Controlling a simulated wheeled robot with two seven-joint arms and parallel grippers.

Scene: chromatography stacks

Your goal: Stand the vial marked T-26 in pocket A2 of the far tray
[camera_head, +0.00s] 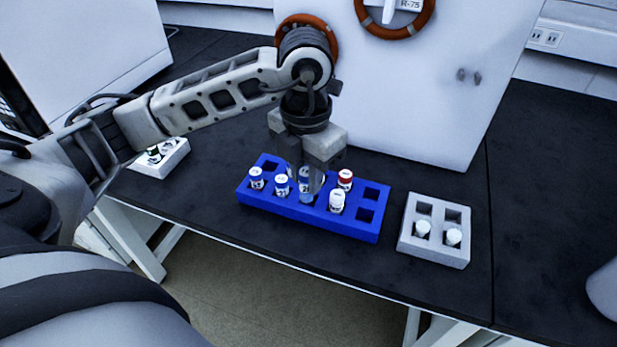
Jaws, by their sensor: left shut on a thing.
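My left gripper (313,168) points down over the blue rack (352,226) and is shut on a vial (306,186) with a blue label. Part of a number shows on it, but I cannot read the full mark. The vial is upright at the rack's middle; I cannot tell if its base is still in a pocket. Two white-capped vials stand to its left, a white-capped vial (337,201) and a red-capped vial (345,179) to its right. A pale grey tray (433,253) stands at the right, and a white tray (172,162) at the left. No pocket names are readable.
The grey tray holds two white-capped vials in its front pockets; its back pockets look empty. The left tray holds dark-topped vials, partly hidden by my arm. A large white instrument (425,85) stands behind the rack.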

